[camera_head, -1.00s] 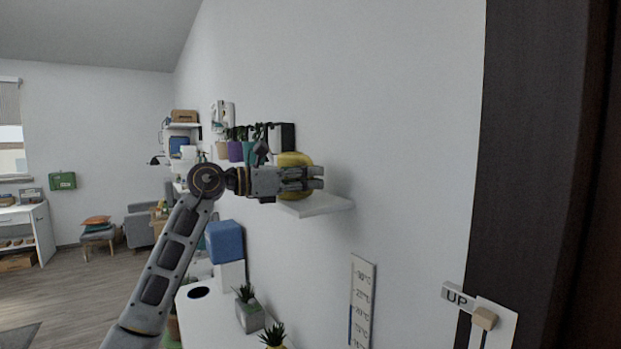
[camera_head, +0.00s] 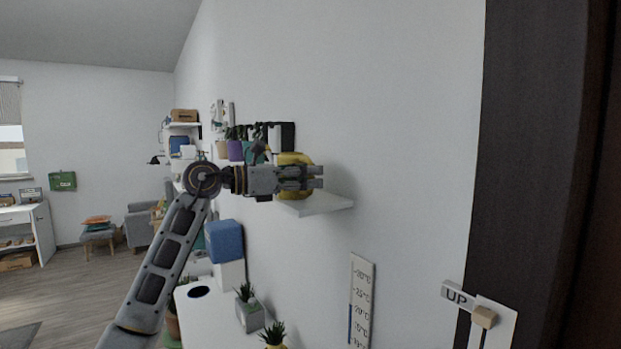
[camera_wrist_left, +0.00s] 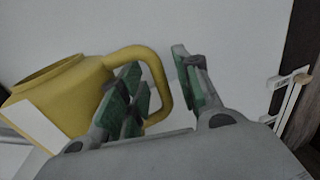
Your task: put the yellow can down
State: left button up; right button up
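The yellow can (camera_head: 297,158), a watering can with a looped handle, stands on the small white wall shelf (camera_head: 322,204), partly hidden behind my left gripper. In the left wrist view the can (camera_wrist_left: 62,92) is left of the fingers, with its handle between them. My left gripper (camera_head: 318,177) is level with the can, in front of it. In the left wrist view the green-padded fingers (camera_wrist_left: 160,90) are apart, with a gap beside the handle. My right gripper is not in view.
Hanging pots (camera_head: 236,150) are on the wall left of the can. A blue box (camera_head: 224,241) and potted plants (camera_head: 249,312) stand on a white desk below. A thermometer board (camera_head: 361,300) is on the wall at lower right. The wall right of the shelf is bare.

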pick_arm(q)
jog(key=b+v, duration=0.2)
jog(key=v, duration=0.9)
jog(key=shift+a+b, duration=0.25)
jog(key=shift+b, duration=0.1)
jog(key=shift+d+f, duration=0.1)
